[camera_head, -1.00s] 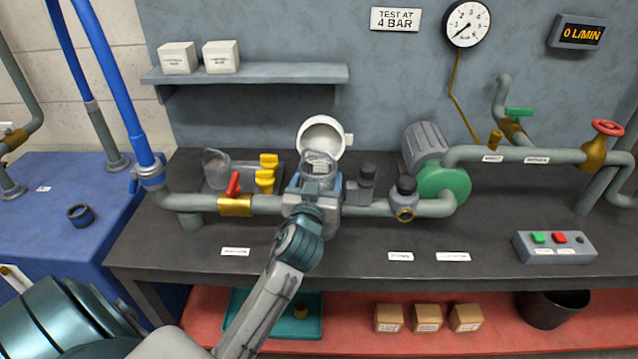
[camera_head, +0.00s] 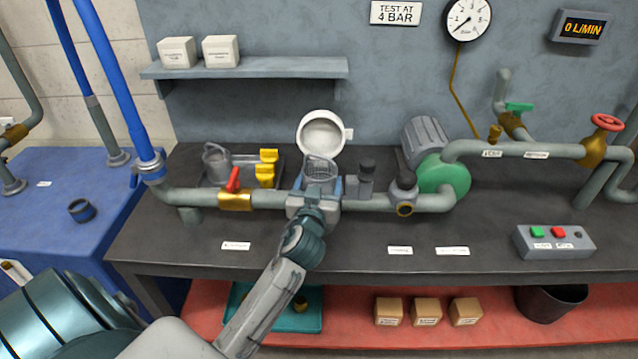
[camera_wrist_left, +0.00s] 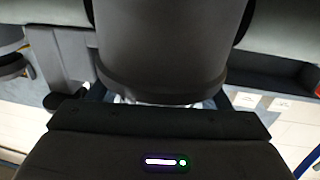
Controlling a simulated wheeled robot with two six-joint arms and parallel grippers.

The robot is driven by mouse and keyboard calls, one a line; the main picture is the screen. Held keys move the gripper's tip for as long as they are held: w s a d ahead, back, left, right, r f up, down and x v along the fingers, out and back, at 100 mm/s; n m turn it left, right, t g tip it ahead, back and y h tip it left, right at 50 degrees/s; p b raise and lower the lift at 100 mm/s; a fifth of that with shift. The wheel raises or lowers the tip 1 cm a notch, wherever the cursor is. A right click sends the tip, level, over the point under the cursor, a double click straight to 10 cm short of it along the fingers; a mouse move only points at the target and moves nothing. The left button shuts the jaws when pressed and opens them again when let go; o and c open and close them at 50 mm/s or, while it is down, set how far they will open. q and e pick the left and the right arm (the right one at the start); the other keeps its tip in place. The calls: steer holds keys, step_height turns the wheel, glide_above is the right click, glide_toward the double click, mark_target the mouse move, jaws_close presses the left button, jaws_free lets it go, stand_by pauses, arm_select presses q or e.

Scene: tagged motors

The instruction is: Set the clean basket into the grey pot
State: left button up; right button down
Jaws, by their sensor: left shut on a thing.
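A mesh basket (camera_head: 320,168) with a thin handle stands upright at the mouth of the grey pot (camera_head: 331,211) in the pipe line. My left gripper (camera_head: 318,188) is shut on the basket from the front and hides its lower part and much of the pot. How deep the basket sits in the pot cannot be told. The pot's round white lid (camera_head: 322,134) stands open behind it. A second, duller basket (camera_head: 215,163) is in the tray to the left. The left wrist view shows mostly dark gripper parts. My right gripper is not in view.
A red-handled valve (camera_head: 233,182) on the pipe and yellow pieces (camera_head: 267,168) in the tray are left of the pot. Dark fittings (camera_head: 366,180) and the green-faced motor (camera_head: 440,174) are to the right. The bench front (camera_head: 330,250) is mostly clear.

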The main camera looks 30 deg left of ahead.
arm_select(q)
steer(key=shift+f, duration=0.35)
steer(key=o, duration=0.8)
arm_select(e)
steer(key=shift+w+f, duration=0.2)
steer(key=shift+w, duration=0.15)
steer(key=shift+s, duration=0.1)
arm_select(q)
steer(key=shift+r, duration=0.1)
